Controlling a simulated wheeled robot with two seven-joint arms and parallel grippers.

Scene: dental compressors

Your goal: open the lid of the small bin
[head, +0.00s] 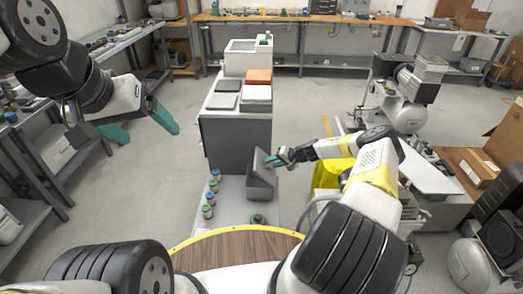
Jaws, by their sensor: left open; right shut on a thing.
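The small bin (262,188) is a dark grey box standing on a low light platform in the lower middle of the head view. Its grey lid (259,162) is tilted up steeply at the bin's upper side. The exact contact is small and partly hidden by the fingers. My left gripper (146,130) is open and empty, its green fingers spread wide in the air at the upper left, far from the bin.
Several small jars (209,198) stand on the platform left of the bin. A grey cabinet (236,142) with stacked trays stands directly behind. A compressor (405,105) stands at the right. Shelving lines the left, and clear floor (160,185) lies between.

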